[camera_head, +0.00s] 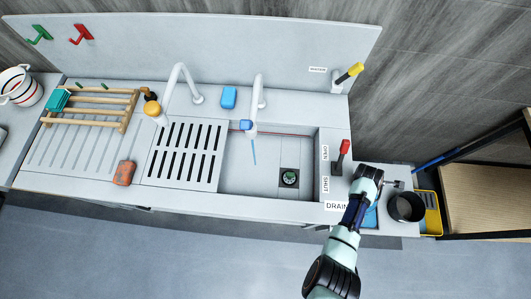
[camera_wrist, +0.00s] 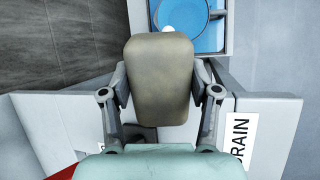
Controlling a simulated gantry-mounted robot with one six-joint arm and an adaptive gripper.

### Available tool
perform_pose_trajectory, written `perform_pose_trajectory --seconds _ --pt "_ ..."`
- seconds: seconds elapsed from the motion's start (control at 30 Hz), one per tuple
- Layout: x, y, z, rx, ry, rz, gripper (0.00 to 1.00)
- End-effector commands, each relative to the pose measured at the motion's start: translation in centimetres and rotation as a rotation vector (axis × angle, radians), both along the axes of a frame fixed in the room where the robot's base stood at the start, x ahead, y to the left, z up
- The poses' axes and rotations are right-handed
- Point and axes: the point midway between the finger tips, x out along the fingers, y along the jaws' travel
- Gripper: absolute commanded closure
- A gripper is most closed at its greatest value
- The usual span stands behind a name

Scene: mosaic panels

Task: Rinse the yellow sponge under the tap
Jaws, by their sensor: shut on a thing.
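My gripper (camera_head: 369,176) is at the right end of the counter, beside the sink (camera_head: 250,178). In the wrist view my gripper (camera_wrist: 160,92) is shut on a dull yellow-brown rounded block (camera_wrist: 160,70), which looks like the sponge, dirty or darkened. In the head view I cannot make out the block. The right tap (camera_head: 257,95) has a blue end over the sink, with a thin blue stream (camera_head: 254,152) below it. The left tap (camera_head: 180,75) has an orange end. A yellow-handled lever (camera_head: 348,75) stands at the back right.
A red drain lever (camera_head: 343,150) stands near my gripper, between OPEN and SHUT labels. A round blue thing (camera_wrist: 188,25) lies below the block. A dark pot (camera_head: 405,207) is on the right.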

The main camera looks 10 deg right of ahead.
Motion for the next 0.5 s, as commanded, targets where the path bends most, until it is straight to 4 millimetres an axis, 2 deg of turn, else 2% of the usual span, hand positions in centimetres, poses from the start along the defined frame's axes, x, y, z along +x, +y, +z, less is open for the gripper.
perform_pose_trajectory --seconds 0.5 --pt "0.26 0.34 0.11 0.000 0.000 0.001 0.95"
